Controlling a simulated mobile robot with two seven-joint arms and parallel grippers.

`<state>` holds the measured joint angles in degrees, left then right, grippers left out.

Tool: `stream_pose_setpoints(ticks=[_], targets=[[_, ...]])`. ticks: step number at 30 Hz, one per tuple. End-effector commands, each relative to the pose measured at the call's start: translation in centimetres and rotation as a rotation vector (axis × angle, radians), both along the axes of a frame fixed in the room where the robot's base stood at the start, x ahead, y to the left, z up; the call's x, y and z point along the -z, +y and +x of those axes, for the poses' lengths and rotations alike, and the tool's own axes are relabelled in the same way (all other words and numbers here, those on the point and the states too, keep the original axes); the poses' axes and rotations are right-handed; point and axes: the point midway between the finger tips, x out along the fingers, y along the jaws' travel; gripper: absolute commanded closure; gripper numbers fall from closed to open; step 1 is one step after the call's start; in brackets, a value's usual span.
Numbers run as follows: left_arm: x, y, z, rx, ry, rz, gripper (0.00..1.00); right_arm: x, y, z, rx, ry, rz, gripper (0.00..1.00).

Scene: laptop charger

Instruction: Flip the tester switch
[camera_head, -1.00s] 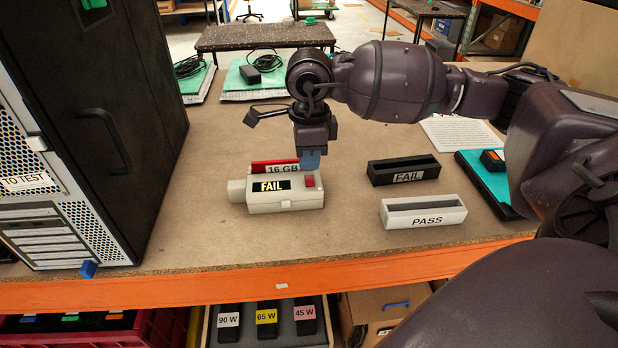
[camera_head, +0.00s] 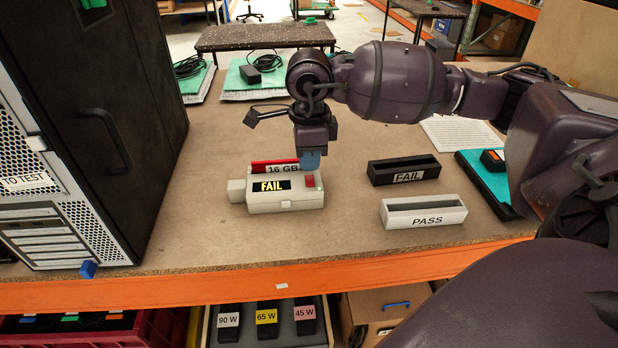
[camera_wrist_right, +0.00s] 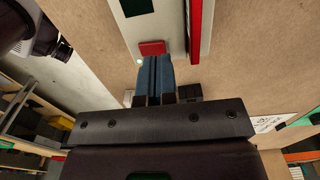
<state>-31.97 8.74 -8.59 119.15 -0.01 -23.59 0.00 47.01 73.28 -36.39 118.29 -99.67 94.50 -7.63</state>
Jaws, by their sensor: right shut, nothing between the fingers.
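The tester (camera_head: 275,204) is a pale grey box on the table with a lit display (camera_head: 271,186) reading FAIL. My right gripper (camera_head: 310,163) is shut and empty, pointing down just behind the switch. In the right wrist view its blue fingertips (camera_wrist_right: 155,72) are together close to the switch; I cannot tell whether they touch. My left gripper is not in view.
A black FAIL tray (camera_head: 404,169) and a white PASS tray (camera_head: 423,212) sit right of the tester. A tall computer case (camera_head: 45,215) stands at the left. The table in front of the tester (camera_head: 250,238) is clear.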

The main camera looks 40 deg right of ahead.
Motion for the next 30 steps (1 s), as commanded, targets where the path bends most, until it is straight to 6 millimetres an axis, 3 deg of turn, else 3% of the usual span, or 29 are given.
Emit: stream_pose_setpoints(ticks=[30], targets=[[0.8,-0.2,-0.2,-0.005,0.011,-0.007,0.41,1.3,0.0,0.0,0.001,0.000,0.000,1.00]])
